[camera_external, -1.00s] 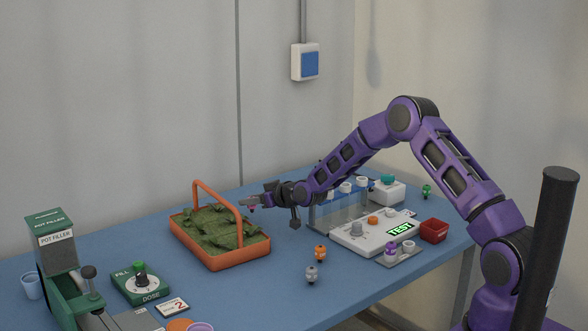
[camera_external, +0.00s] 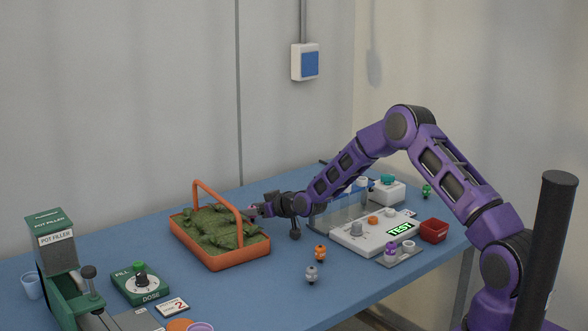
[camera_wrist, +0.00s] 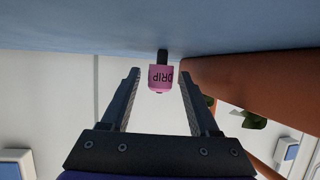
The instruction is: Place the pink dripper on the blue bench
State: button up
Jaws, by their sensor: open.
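The pink dripper (camera_wrist: 160,79), marked DRIP, shows in the wrist view between the two fingertips of my gripper (camera_wrist: 160,70). The lettering is upside down in that picture, and the dark end points towards the blue bench (camera_wrist: 70,25). My fingers are open, with a gap on each side of the dripper. I cannot tell whether the dripper touches the bench. In the external view my gripper (camera_external: 254,211) is low at the right end of the orange basket, above the blue bench (camera_external: 240,290), and largely hides the dripper.
The orange basket (camera_external: 238,258) with green leaves stands close beside my fingers. An orange dripper (camera_external: 320,253) and a grey one (camera_external: 312,274) stand in front. A tester (camera_external: 372,236) and red box (camera_external: 433,231) are to the right. The bench's front middle is clear.

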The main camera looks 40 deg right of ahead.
jog(key=shift+r, duration=0.1)
jog(key=shift+r+p, duration=0.2)
jog(key=shift+p, duration=0.2)
jog(key=v, duration=1.2)
jog(key=shift+f, duration=0.15)
